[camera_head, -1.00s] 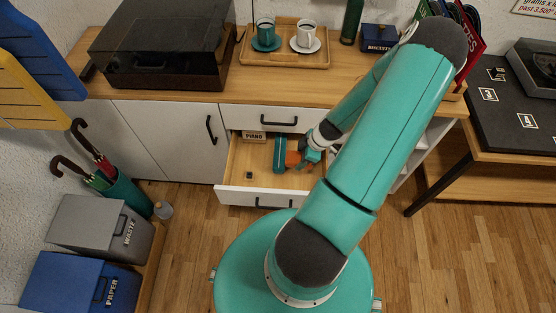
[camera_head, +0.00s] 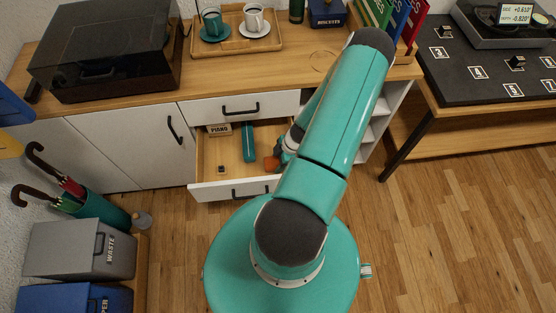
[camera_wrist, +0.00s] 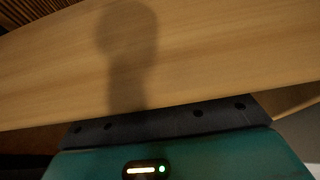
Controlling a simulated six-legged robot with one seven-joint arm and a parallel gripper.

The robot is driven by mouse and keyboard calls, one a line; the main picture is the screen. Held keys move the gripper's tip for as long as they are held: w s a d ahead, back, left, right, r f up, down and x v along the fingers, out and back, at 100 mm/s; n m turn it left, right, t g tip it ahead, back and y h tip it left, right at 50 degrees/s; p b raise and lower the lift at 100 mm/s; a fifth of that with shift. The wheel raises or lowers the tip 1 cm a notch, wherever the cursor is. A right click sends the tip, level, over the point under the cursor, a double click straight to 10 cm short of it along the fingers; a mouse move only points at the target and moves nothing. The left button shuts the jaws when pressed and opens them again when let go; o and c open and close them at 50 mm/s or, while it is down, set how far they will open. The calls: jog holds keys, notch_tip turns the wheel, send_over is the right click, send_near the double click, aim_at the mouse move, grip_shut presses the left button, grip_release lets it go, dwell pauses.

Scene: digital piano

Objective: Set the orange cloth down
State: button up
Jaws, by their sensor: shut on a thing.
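The orange cloth (camera_head: 271,163) shows as a small patch at the right side of the open drawer (camera_head: 208,173) in the head view. My gripper (camera_head: 279,158) is shut on it, near the drawer's front right corner. My arm hides much of the gripper and the drawer's right end. I cannot tell whether the cloth touches the drawer floor. The wrist view shows the dark edge of my gripper (camera_wrist: 170,122) over a pale wooden surface, and no cloth is visible there.
The drawer also holds a teal case (camera_head: 248,142), a box marked PIANO (camera_head: 219,129) and a small dark cube (camera_head: 221,168). Its left and middle floor is mostly clear. A closed drawer (camera_head: 270,104) sits above. A wooden tray (camera_head: 232,44) with two cups stands on the cabinet top.

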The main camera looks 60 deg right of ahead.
jog(key=shift+f, duration=0.15)
jog(key=o, duration=1)
jog(key=shift+o, duration=0.2)
jog(key=v, duration=1.2)
jog(key=shift+w, duration=0.1)
